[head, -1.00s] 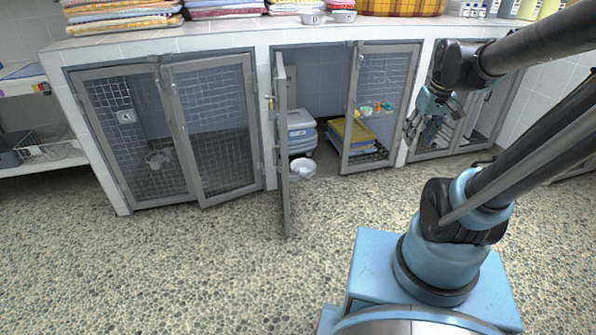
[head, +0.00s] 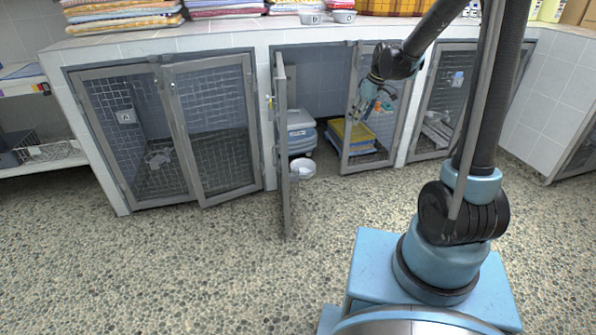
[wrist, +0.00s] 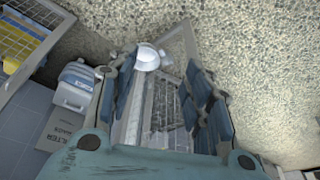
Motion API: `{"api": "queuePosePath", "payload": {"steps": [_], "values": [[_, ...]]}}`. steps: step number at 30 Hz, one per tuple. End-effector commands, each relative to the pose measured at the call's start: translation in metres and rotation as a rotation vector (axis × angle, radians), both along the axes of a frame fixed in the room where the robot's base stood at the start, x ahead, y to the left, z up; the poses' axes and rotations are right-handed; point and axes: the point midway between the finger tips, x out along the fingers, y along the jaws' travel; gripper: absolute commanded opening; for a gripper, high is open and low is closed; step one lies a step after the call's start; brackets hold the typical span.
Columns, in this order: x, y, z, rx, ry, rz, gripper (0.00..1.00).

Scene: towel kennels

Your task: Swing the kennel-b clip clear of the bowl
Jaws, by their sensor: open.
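The middle kennel's left door (head: 283,150) stands swung out, nearly edge-on in the head view. A small yellow piece (head: 270,102) shows on its edge; I cannot tell whether it is the clip. A pale bowl (head: 302,168) sits on the floor at the opening, just right of the door. My gripper (head: 371,103) is open, in front of the right mesh door, up and right of the bowl. In the wrist view my gripper (wrist: 165,95) has its fingers apart, with the mesh door (wrist: 172,110) visible between them and the bowl (wrist: 147,58) beyond the fingertips. Nothing is held.
A blue-grey carrier (head: 300,128) and a yellow-and-blue stack (head: 352,135) stand inside the middle kennel. The right mesh door (head: 376,145) is beside my gripper. Folded towels (head: 125,15) and bowls lie on the counter. The pebbled floor (head: 200,270) in front is clear.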

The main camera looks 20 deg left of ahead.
Motion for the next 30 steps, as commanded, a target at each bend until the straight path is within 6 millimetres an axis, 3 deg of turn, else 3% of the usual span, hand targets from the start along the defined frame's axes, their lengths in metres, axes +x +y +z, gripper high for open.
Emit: {"api": "queuePosePath", "payload": {"steps": [9, 19, 24, 30], "values": [[0.045, 0.079, -0.063, 0.025, -0.025, 0.2, 0.46], [0.068, 0.158, -0.144, 0.057, -0.056, 0.404, 0.46], [0.071, 0.188, -0.179, 0.069, -0.07, 0.482, 0.46], [0.071, 0.204, -0.2, 0.076, -0.078, 0.527, 0.46]]}}
